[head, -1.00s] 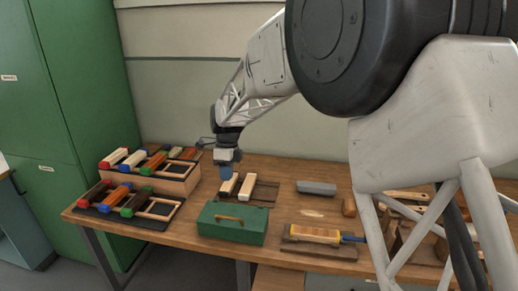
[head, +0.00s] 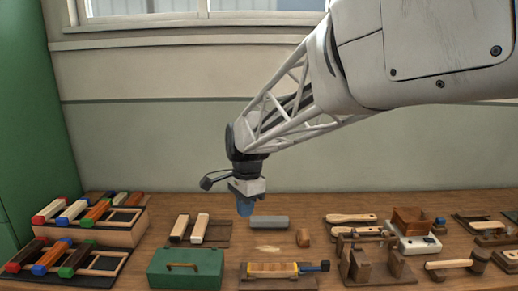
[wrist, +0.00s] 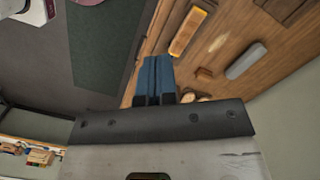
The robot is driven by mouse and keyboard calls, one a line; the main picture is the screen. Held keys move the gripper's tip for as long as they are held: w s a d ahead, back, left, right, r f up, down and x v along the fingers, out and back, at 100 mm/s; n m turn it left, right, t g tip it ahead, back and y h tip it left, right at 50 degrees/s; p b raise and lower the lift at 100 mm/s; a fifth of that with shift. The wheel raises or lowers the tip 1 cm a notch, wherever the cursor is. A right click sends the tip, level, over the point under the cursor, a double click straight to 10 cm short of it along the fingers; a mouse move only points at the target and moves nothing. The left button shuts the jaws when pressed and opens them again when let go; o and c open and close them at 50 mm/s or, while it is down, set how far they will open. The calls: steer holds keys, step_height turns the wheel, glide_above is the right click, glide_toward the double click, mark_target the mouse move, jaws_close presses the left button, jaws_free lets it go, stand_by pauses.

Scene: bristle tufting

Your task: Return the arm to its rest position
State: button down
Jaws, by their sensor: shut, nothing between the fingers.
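My gripper (head: 245,206) hangs above the back middle of the workbench, in front of the grey-green wall. In the wrist view the blue fingers of my gripper (wrist: 158,75) are side by side and shut, with nothing between them. In the head view the gripper tip stands over the bench near a grey block (head: 269,222), apart from it as far as I can tell. My white lattice arm reaches in from the upper right.
The wooden bench (head: 340,205) carries a green box (head: 186,268), a yellow-topped piece in a holder (head: 272,269), racks of coloured-end blocks (head: 68,255) at left, and brushes and wooden blocks (head: 352,218) at right. A green cabinet (head: 20,130) stands at far left.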

steer(key=s+d+f+n+t, duration=0.1)
steer(key=s+d+n, duration=0.4)
steer(key=s+d, duration=0.6)
steer(key=s+d+n+t, duration=0.2)
steer(key=s+d+n, duration=0.4)
steer(key=s+d, duration=0.5)
steer(key=s, duration=0.5)
steer(key=shift+s+f+h, duration=0.2)
steer(key=shift+f+h, duration=0.15)
steer(key=shift+h, duration=0.05)
